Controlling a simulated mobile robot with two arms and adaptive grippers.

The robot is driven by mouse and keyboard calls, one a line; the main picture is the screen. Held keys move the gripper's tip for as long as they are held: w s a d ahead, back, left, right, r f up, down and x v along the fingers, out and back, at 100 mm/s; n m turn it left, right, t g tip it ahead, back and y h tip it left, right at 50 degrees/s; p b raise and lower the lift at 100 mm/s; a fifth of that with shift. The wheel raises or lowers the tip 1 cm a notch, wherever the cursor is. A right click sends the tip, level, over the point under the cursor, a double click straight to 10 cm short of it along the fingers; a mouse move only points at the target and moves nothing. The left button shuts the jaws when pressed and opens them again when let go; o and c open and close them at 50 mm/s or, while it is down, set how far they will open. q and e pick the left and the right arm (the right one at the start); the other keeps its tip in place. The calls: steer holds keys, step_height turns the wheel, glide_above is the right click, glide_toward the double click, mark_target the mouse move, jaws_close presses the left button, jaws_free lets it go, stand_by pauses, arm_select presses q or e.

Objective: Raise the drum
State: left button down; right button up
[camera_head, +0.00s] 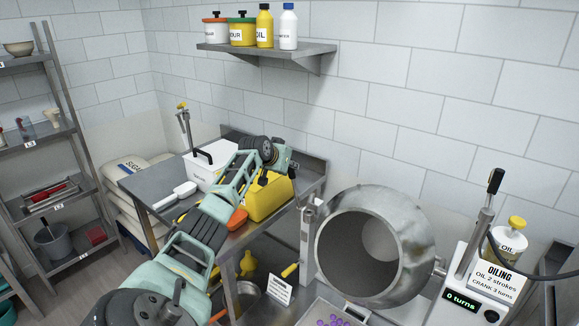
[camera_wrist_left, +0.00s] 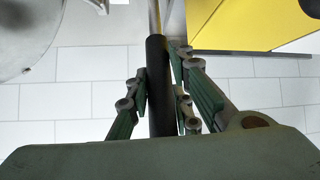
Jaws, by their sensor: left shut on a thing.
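The grey metal drum (camera_head: 408,222) is at the right of centre in the head view, its round open mouth turned toward me. Part of a curved grey body, likely the drum (camera_wrist_left: 25,35), shows at the top left of the left wrist view. My left gripper (camera_head: 284,160) is over the far right part of the steel table, to the left of the drum. In the left wrist view its fingers are shut on a black handle (camera_wrist_left: 158,85) on a thin metal rod. The head view hides this handle behind the gripper. My right gripper is not in view.
A yellow container (camera_head: 268,199) stands on the steel table (camera_head: 150,190) beneath my left arm, near a white box (camera_head: 203,172). An oiling unit (camera_head: 482,290) with a black-gripped lever stands right of the drum. A tray (camera_head: 308,316) lies below the drum. A wall shelf (camera_head: 268,47) holds jars.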

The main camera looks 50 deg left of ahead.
arm_select(q)
steer(key=shift+w+r, duration=0.4)
steer(key=shift+w, duration=0.05)
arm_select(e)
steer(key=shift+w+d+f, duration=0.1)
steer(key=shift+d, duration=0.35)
arm_select(q)
steer(key=shift+a, duration=0.1)
steer(key=c, duration=1.9)
jaws_free()
steer(key=o, duration=0.3)
steer(key=shift+w+f, duration=0.25)
steer(key=shift+f, duration=0.05)
steer(key=shift+o, duration=0.2)
steer(key=shift+s, duration=0.1)
steer(key=shift+s, duration=0.2)
steer(key=shift+s+r, duration=0.3)
steer(key=shift+s, duration=0.05)
steer(key=v, duration=1.1)
steer(key=shift+w, duration=0.2)
